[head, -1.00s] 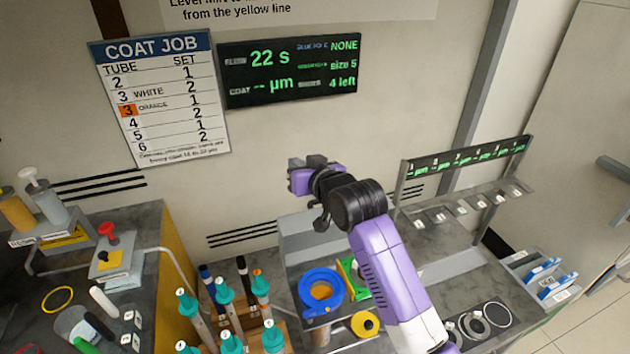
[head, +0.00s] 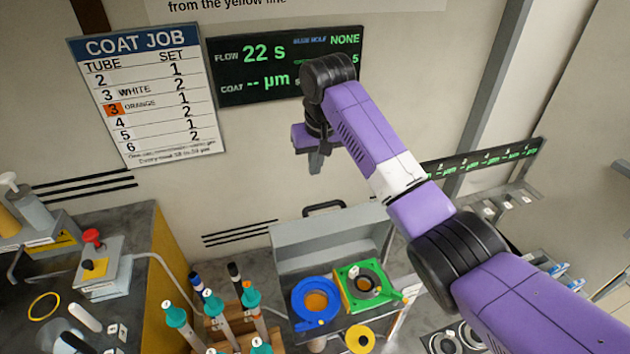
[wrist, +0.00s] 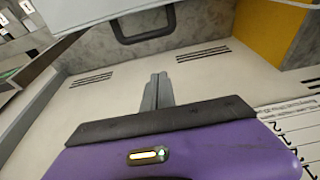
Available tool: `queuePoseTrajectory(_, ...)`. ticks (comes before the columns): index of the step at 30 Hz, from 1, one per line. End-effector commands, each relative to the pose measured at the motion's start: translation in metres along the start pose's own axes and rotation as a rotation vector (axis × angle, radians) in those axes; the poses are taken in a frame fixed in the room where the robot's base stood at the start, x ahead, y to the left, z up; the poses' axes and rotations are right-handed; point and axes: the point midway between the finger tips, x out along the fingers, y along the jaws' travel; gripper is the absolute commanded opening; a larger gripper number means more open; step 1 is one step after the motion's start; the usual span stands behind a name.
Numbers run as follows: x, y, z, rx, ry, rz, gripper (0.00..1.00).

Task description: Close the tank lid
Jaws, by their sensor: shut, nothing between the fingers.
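The tank lid (head: 325,240) is a light grey panel standing open at the back of the tank, with a dark handle (head: 323,208) on its top edge. In front of it are a blue ring with an orange opening (head: 316,300) and a green square fitting (head: 365,284). My gripper (head: 316,162) is shut and empty, fingers down, above the lid's handle near the wall and apart from it. In the wrist view the shut fingers (wrist: 157,92) show below the lid's handle (wrist: 145,24) in the picture, with a gap between.
Teal-topped tubes (head: 213,302) stand in a wooden rack left of the tank. A yellow-sided bench (head: 165,285) is further left. A display (head: 288,65) and a job sheet (head: 147,95) hang on the wall. A rack with a sign (head: 485,158) stands right.

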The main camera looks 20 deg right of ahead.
Motion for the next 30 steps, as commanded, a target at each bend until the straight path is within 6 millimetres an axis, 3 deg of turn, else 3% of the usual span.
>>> queuePoseTrajectory(12, 0.066, 0.0, 0.0, 0.0, 0.0, 0.0, 0.0)
queuePoseTrajectory(20, 0.096, 0.0, -0.001, 0.0, 0.002, 0.0, 0.0)
queuePoseTrajectory(30, 0.086, 0.001, 0.021, 0.0, 0.004, -0.001, 0.0)
